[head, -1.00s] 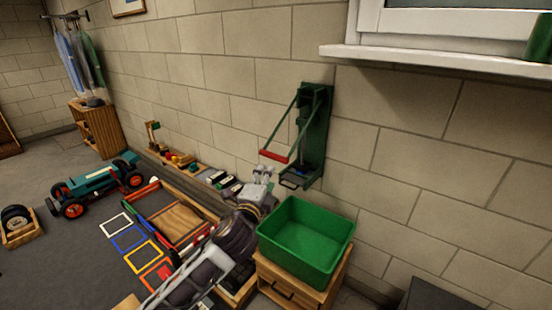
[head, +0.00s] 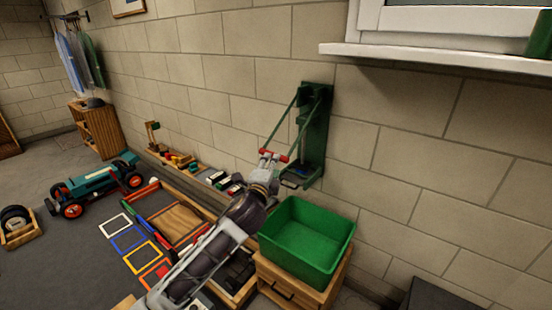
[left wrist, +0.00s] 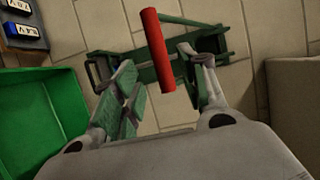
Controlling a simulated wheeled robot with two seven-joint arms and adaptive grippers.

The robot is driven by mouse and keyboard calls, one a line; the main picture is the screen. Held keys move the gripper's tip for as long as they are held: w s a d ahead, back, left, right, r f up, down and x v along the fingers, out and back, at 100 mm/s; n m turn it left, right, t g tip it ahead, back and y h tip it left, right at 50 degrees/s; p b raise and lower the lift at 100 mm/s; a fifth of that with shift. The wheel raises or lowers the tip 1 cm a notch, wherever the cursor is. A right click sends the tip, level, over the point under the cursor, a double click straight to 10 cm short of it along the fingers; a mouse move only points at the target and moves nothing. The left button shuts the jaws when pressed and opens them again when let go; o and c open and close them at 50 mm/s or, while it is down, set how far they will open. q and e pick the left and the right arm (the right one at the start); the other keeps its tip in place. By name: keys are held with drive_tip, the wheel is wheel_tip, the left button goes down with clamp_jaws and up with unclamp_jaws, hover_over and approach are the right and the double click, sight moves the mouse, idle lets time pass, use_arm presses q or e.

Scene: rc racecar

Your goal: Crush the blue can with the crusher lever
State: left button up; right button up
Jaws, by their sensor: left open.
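The green can crusher (head: 316,130) is fixed to the wall, its lever arms slanting out to a red handle bar (head: 284,156). A small dark blue patch (head: 299,171) low in the crusher may be the blue can; it is too small to be sure. My left gripper (head: 269,157) is at the red handle. In the left wrist view the fingers (left wrist: 160,66) are open, and the red handle (left wrist: 157,45) lies between them with a gap on each side. My right gripper is not in view.
A green bin (head: 305,240) on a wooden cabinet (head: 290,292) stands just below the crusher, right of my left forearm. A window sill (head: 440,60) juts out at upper right. Coloured floor frames (head: 130,240) and a teal racecar (head: 95,181) are at left.

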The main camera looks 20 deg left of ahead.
use_arm(q)
drive_tip(key=w+b, duration=0.1)
drive_tip(key=w, duration=0.5)
drive_tip(key=shift+w+a+f, duration=0.1)
drive_tip(key=shift+w+a, duration=0.05)
drive_tip(key=shift+w, duration=0.3)
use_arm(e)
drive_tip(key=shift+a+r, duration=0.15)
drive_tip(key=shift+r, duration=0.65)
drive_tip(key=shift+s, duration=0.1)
use_arm(q)
drive_tip(key=c, duration=0.9)
clamp_jaws()
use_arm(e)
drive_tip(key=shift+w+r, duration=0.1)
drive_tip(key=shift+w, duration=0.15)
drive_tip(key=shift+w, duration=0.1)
